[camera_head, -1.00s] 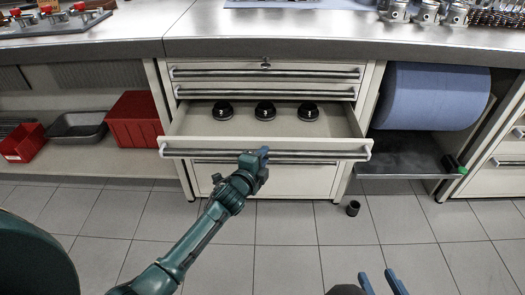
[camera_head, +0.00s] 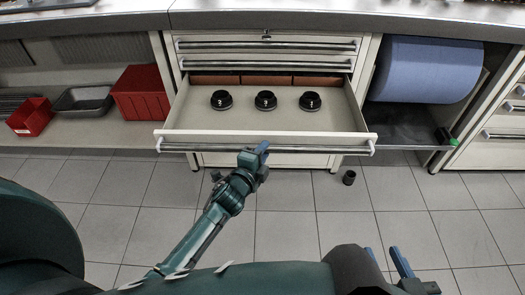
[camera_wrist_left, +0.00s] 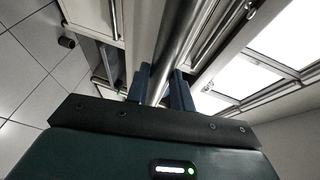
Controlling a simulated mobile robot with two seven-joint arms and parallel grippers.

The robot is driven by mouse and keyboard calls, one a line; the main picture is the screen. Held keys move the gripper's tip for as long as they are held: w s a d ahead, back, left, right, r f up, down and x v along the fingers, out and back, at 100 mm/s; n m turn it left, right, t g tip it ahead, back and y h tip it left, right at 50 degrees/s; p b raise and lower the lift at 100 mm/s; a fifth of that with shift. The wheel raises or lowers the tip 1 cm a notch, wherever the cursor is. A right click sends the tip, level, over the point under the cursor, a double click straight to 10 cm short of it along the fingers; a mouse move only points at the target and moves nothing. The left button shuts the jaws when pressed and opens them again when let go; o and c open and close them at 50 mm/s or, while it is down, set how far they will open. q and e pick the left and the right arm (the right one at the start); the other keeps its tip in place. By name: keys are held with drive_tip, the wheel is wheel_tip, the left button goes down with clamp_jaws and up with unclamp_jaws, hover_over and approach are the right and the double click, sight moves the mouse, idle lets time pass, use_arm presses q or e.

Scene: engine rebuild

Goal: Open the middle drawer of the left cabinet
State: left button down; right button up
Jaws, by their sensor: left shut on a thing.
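The cabinet's drawer (camera_head: 330,118) is pulled well out, with three black round parts (camera_head: 265,100) in a row inside. My left gripper (camera_head: 262,148) is shut on the drawer's handle bar (camera_head: 320,150) near its middle. In the left wrist view the blue fingers (camera_wrist_left: 161,85) sit on both sides of the metal bar (camera_wrist_left: 178,40). My right gripper (camera_head: 388,262) is open and empty, low in the head view, apart from the cabinet.
Two shut drawers (camera_head: 265,56) are above the open one. Orange-brown boxes (camera_head: 265,80) show at its back. A blue roll (camera_head: 422,70) is at right. Red bins (camera_head: 142,92) are on the left shelf. A small black cup (camera_head: 349,178) is on the floor (camera_head: 300,225).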

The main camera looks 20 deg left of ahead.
use_arm(q)
drive_tip(key=shift+a, duration=0.1)
drive_tip(key=c, duration=1.2)
unclamp_jaws()
use_arm(e)
drive_tip(key=shift+a, duration=0.1)
use_arm(q)
drive_tip(key=p+v, duration=0.2)
drive_tip(key=v, duration=1.1)
use_arm(e)
drive_tip(key=shift+s+d+r+m, duration=0.1)
drive_tip(key=shift+d+r+m, duration=0.15)
drive_tip(key=shift+r, duration=0.4)
drive_tip(key=shift+s+d+r+m, duration=0.15)
drive_tip(key=shift+d+r, duration=0.1)
drive_tip(key=shift+r, duration=0.4)
